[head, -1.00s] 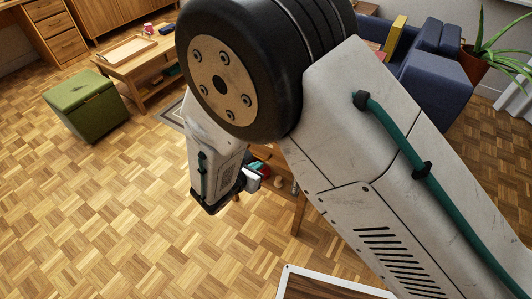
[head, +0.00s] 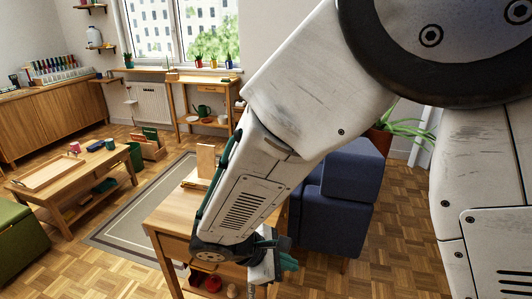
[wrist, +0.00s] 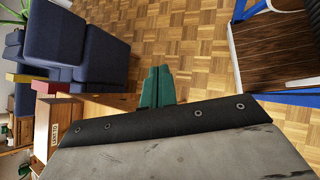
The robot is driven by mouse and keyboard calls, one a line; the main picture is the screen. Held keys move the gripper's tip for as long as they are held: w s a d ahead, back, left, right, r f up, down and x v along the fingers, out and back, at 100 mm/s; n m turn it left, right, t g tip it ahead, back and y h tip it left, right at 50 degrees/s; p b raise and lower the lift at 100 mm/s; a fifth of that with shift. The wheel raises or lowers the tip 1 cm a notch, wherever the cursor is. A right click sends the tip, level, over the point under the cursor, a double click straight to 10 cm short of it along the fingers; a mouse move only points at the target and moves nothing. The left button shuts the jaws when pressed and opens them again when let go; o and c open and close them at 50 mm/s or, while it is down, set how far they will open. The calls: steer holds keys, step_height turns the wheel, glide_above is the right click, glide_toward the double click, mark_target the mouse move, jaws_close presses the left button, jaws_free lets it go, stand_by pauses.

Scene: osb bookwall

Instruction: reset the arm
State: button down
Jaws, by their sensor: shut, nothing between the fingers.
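My gripper (head: 288,262) shows in the head view at the lower middle, at the end of my white arm, in front of a small wooden table. In the wrist view the two green fingers of my gripper (wrist: 157,86) are together, with nothing between them. They point toward the parquet floor and the side of a blue armchair. My arm reaches across the head view from the upper right and hides part of the table and the armchair.
The wooden table (head: 168,212) stands close beside my arm. The blue armchair (head: 340,195) is just right of it. A low table (head: 75,170) with a tray and a green ottoman (head: 20,245) are at the left. Open parquet floor (head: 110,275) lies at the lower left.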

steer(key=s+d+r+m+y, duration=0.4)
steer(key=s+d+r+m, duration=0.3)
steer(key=d, duration=0.4)
steer(key=s+d+r+m+g+y, duration=0.1)
steer(key=s+d+r+m+y, duration=0.3)
steer(key=s+d+r+m, duration=0.3)
steer(key=d+r+m, duration=0.3)
steer(key=r, duration=0.2)
steer(key=shift+s+d+y, duration=0.35)
steer(key=shift+d+y, duration=0.05)
steer(key=shift+d+r, duration=0.1)
